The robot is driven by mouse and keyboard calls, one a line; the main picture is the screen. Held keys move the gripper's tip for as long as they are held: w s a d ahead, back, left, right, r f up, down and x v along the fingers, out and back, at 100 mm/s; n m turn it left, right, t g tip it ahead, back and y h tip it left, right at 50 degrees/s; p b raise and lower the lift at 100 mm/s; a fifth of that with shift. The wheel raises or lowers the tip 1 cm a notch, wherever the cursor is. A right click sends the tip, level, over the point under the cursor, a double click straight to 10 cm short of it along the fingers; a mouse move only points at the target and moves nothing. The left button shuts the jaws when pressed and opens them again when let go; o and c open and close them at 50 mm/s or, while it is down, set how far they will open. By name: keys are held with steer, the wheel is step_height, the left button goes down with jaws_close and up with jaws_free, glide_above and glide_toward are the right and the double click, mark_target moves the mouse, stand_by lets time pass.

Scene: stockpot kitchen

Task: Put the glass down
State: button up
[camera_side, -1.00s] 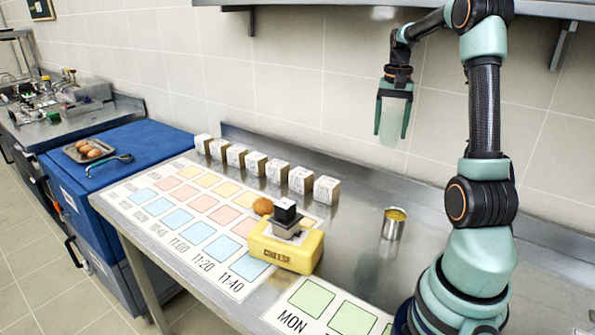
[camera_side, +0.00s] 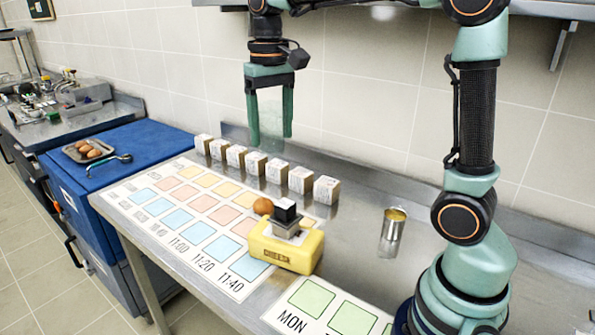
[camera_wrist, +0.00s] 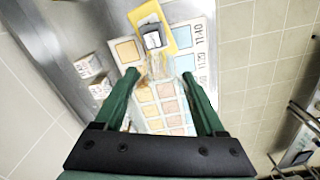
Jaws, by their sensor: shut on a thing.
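A clear, see-through glass (camera_side: 270,123) is between the fingers of my gripper (camera_side: 269,134), which is shut on it. It hangs upright in the air, in front of the wall tiles and over the back part of the counter. Its lower end shows faintly above the row of white boxes. In the wrist view the glass (camera_wrist: 160,68) is hard to make out between the two green fingers of my gripper (camera_wrist: 160,77).
A printed mat (camera_side: 212,262) with coloured squares covers the counter's left part. Steel counter around the can is bare.

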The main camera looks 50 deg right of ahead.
steer(key=shift+s+a+r+n, duration=0.15)
steer(key=shift+a+n, duration=0.15)
steer(key=shift+a, duration=0.5)
steer(key=s+d+f+m, duration=0.1)
steer(key=d+f+m, duration=0.15)
steer(key=d, duration=0.75)
steer(key=s+d+f+m, duration=0.15)
steer(key=d+m, duration=0.25)
steer(key=d, duration=0.6)
steer(key=s+d+f+m, duration=0.1)
steer(key=s+d+m, duration=0.1)
steer(key=s+d, duration=0.2)
steer(key=s+d+f+m, duration=0.2)
steer(key=s+d, duration=0.3)
steer(key=d, duration=0.6)
steer(key=shift+f, duration=0.25)
steer(key=shift+m, duration=0.25)
step_height(320, 180, down, 20)
steer(key=shift+r, duration=0.2)
